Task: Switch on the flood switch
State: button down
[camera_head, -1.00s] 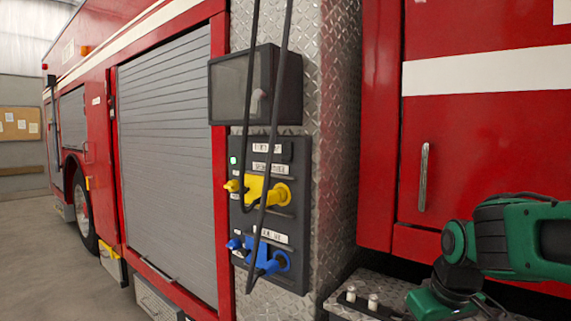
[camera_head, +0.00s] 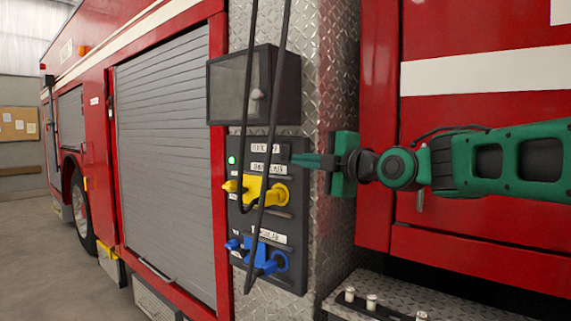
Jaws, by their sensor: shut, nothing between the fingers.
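A dark control panel (camera_head: 300,225) is fixed to the diamond-plate pillar of a red fire truck. It has a small green light (camera_head: 232,160) at its upper left and white labels, the top one (camera_head: 265,148) too blurred to read. I cannot make out for certain which part is the flood switch; a dark area right of the top label (camera_head: 286,149) may be it. My green gripper (camera_head: 297,160) points left at the panel's upper right edge, its fingers together and empty. Its tips overlap that edge in the picture; I cannot tell whether they touch. They partly hide the panel there.
A yellow plug (camera_head: 256,189) and a blue plug (camera_head: 262,256) sit in the panel's sockets. Two dark cables (camera_head: 279,90) hang in front. A dark screen box (camera_head: 282,85) juts out above the panel. A diamond-plate step (camera_head: 395,290) lies at lower right.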

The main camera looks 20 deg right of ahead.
aim_at(287, 159)
jog(key=w, duration=0.7)
jog(key=w+a, duration=0.1)
jog(key=w, duration=0.3)
jog(key=shift+f, duration=0.35)
jog(key=shift+w+d+f, duration=0.1)
jog(key=shift+w+d, duration=0.2)
jog(key=shift+d, duration=0.25)
